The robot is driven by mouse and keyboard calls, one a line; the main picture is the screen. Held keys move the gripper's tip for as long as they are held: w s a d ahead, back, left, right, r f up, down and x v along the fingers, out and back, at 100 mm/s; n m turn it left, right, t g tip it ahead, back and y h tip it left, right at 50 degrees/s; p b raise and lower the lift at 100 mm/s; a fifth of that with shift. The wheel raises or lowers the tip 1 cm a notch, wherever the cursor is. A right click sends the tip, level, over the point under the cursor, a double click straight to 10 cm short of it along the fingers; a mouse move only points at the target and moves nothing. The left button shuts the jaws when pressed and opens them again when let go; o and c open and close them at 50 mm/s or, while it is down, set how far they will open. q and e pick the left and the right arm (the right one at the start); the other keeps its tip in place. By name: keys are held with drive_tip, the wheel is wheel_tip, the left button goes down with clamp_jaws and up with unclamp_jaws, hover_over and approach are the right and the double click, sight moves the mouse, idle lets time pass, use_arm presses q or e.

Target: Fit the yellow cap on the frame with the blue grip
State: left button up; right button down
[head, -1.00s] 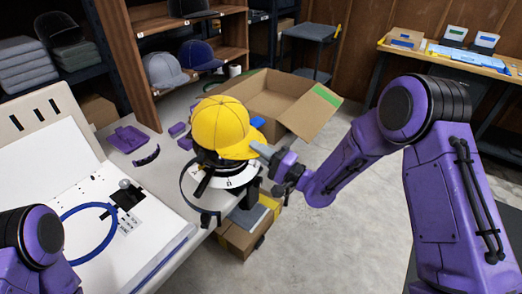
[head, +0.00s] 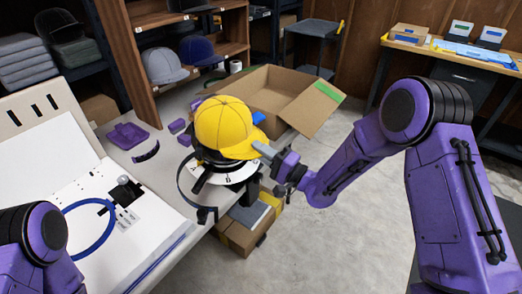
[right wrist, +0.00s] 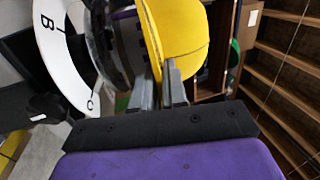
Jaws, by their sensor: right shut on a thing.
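The yellow cap (head: 224,122) sits over the top of a dark cap frame at the bench edge, its brim toward the right. The frame has a white lettered ring (head: 236,174) below the cap and a black strap hanging at its left. My right gripper (head: 262,149) is shut on the cap's brim. In the right wrist view its fingertips (right wrist: 160,88) pinch the yellow cap (right wrist: 180,35) beside the white ring (right wrist: 62,50). A small blue part (head: 258,118) shows behind the cap; whether it belongs to the frame I cannot tell. My left gripper is out of view.
An open cardboard box (head: 285,90) stands behind the cap. Purple parts (head: 127,136) lie on the bench to the left, near a white board with a blue hoop (head: 90,228). Grey and navy caps (head: 163,66) sit behind. The floor at right is clear.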

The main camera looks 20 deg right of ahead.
drive_tip(key=shift+f, duration=0.2)
idle(0.6)
drive_tip(key=shift+w+a+f+b, duration=0.15)
drive_tip(key=shift+f+b, duration=0.75)
drive_tip(key=shift+f, duration=0.1)
drive_tip(key=c, duration=1.1)
unclamp_jaws()
